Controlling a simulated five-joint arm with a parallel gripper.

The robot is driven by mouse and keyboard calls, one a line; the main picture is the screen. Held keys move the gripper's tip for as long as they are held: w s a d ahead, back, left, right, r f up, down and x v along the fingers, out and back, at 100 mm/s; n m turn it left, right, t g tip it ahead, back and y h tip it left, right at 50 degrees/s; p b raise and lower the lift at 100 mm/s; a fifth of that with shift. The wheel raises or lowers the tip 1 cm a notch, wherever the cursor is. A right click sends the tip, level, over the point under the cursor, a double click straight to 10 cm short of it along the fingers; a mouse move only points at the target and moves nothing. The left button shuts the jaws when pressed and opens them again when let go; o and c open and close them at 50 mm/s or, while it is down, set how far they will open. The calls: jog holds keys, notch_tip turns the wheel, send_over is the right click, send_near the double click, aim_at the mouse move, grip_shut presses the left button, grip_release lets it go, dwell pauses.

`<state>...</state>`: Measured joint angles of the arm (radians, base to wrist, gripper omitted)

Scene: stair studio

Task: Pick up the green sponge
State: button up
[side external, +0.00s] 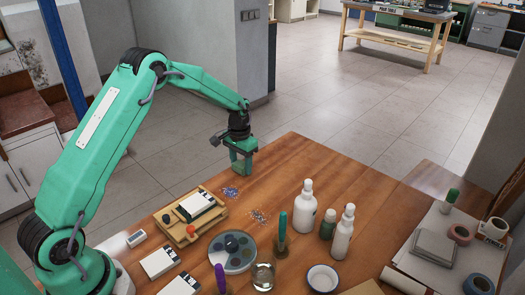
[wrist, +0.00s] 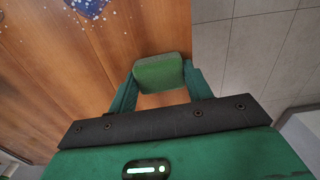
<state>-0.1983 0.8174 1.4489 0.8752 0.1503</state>
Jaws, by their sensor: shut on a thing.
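The green sponge (wrist: 160,73) is a small block with rounded edges, seen in the wrist view between the two fingers of my gripper (wrist: 160,85). The fingers are shut on it, one at each side. In the side external view my gripper (side external: 242,165) is at the far left edge of the wooden table (side external: 310,165). The sponge is hard to tell apart there from the green fingers. How high it is above the table top I cannot tell.
A wooden tray (side external: 174,231) with a white box stands in front of my gripper. A round palette (side external: 232,252), white bottles (side external: 305,206) and a glass jar (side external: 263,277) stand nearer the camera. Specks (side external: 258,216) lie on the table. The table's far middle is clear.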

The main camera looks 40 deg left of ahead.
aim_at(242, 166)
jog(key=shift+r, duration=0.15)
jog(key=shift+r, duration=0.6)
jog(key=r, duration=0.1)
jog(key=d+r, duration=0.1)
jog(key=r, duration=0.1)
jog(key=shift+s+r, duration=0.1)
jog(key=shift+s, duration=0.05)
jog(key=s+d+r, duration=0.3)
jog(key=d+r, duration=0.3)
jog(key=d, duration=0.4)
jog(key=shift+s+r, duration=0.15)
jog(key=shift+s, duration=0.15)
